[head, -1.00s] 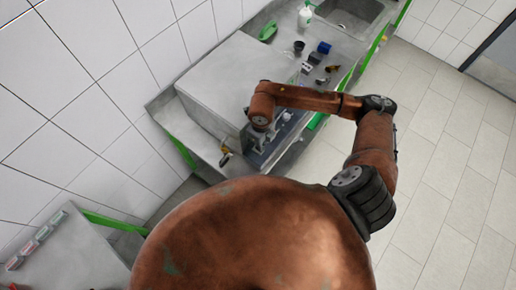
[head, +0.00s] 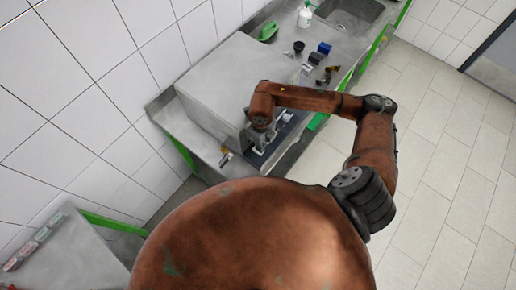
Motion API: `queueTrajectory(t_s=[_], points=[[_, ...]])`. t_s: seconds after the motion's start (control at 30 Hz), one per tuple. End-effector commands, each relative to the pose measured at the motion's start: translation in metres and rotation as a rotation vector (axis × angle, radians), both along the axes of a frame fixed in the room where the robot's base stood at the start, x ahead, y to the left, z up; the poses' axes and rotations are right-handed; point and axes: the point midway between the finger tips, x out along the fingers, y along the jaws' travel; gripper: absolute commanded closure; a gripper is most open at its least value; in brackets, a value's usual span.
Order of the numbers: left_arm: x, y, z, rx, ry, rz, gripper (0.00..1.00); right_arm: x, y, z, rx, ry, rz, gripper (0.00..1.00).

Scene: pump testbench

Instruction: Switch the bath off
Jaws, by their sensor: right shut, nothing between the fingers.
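The bath appears to be the large grey box (head: 225,85) on the metal bench. My right arm reaches over the bench from the right. My right gripper (head: 257,142) points down beside the box's front right side, shut and empty. It is close to the box and a dark panel or base (head: 283,138) there. I cannot tell whether it touches either, and no switch can be made out; the gripper and wrist cover part of that area. My left gripper is not in view.
A small metal fitting (head: 226,157) is at the box's near corner. Behind the box are a green object (head: 268,31), a white bottle (head: 306,14), a blue item (head: 324,48), several small dark parts and a sink (head: 352,10). Open tiled floor (head: 440,165) lies right.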

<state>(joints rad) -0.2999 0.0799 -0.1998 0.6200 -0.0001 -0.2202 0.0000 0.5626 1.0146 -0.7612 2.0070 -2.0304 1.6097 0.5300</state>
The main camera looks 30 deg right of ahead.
Motion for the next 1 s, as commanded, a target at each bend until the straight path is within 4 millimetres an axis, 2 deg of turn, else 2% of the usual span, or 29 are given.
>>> queueTrajectory(t_s=[0.1, 0.7, 1.0], points=[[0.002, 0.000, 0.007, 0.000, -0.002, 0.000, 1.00, 0.001, 0.000, 0.012, 0.000, -0.002, 0.000, 1.00], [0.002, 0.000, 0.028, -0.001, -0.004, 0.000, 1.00, 0.001, 0.000, 0.057, -0.001, -0.004, 0.001, 1.00], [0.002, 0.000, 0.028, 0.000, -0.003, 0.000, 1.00, 0.001, 0.000, 0.059, 0.000, -0.002, 0.000, 1.00]])
